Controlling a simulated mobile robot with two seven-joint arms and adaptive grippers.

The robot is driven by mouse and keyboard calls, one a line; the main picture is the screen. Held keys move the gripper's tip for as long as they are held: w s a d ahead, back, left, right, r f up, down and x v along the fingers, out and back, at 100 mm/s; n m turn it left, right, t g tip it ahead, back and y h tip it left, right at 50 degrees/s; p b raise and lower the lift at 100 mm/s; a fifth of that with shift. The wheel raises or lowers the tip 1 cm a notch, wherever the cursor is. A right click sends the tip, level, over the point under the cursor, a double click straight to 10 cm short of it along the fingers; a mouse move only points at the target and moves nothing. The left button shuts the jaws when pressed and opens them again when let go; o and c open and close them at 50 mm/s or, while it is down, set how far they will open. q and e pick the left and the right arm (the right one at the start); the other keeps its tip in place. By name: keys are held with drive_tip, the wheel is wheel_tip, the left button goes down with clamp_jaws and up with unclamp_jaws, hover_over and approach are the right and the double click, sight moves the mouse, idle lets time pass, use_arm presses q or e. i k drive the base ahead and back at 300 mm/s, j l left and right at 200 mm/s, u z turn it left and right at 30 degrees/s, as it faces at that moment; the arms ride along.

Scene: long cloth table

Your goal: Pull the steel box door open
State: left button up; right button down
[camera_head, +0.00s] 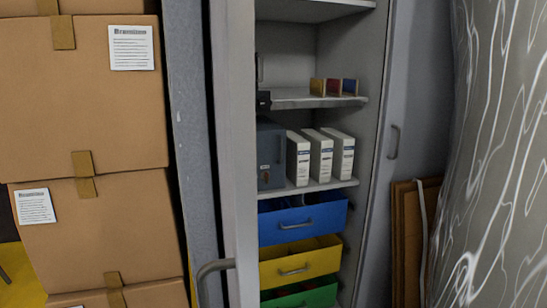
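A dark blue-grey steel box (271,152) stands on the middle shelf of an open cabinet, just right of the near door's edge. A small lock-like detail shows low on its front. Its left part is hidden behind the cabinet's left door (236,150), so I cannot tell how far its own door is open. The left cabinet door has a bar handle (215,267) near the bottom of the view. Neither of my grippers is in view.
White binders (321,155) stand right of the box. Blue (302,222), yellow (300,265) and green (300,295) drawers are below. The right cabinet door (410,120) is swung open. Cardboard boxes (85,110) are stacked left; a grey patterned surface (500,150) is at right.

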sight(271, 145)
drive_tip(key=l, duration=1.05)
drive_tip(key=i+l+z, duration=0.45)
drive_tip(key=i+z, duration=0.15)
drive_tip(key=z, duration=0.25)
drive_tip(key=k+j, duration=0.05)
